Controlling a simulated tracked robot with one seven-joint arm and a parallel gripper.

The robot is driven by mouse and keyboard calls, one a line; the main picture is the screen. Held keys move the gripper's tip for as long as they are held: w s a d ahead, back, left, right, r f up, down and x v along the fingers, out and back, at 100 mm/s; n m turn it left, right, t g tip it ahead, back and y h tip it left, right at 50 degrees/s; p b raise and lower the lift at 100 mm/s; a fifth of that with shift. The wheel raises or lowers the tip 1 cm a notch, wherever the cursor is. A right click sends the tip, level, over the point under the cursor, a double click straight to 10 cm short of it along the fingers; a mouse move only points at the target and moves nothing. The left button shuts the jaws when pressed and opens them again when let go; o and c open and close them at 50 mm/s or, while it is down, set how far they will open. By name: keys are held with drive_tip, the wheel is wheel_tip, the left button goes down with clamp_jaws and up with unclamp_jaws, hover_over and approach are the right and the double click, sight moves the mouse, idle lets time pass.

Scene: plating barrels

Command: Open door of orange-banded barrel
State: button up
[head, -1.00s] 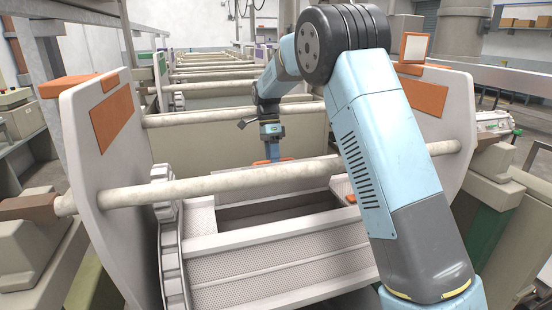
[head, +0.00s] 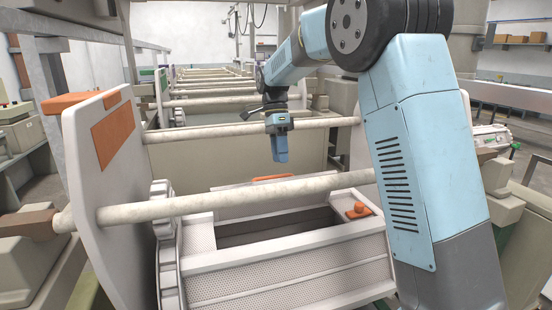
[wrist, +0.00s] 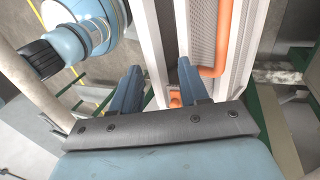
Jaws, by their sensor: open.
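The orange-banded barrel has a white left side plate with an orange panel (head: 117,133) and a perforated drum (head: 290,285) in the head view. A dark rectangular opening (head: 275,228) shows in the top of the drum. A white panel, apparently the door, stands behind the opening, with an orange handle (head: 272,178) at its top edge. In the wrist view the perforated panel (wrist: 194,30) and orange handle (wrist: 223,45) lie beyond the fingers. My gripper (wrist: 160,72) is open and empty. In the head view, my gripper (head: 280,157) hangs above the handle, apparently apart from it.
An orange knob (head: 358,210) sits at the opening's right end. More barrels line up behind.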

drive_tip(key=s+d+r, duration=0.2)
drive_tip(key=s+r, duration=0.1)
drive_tip(key=s, duration=0.3)
drive_tip(key=shift+s, duration=0.2)
drive_tip(key=shift+c, duration=0.2)
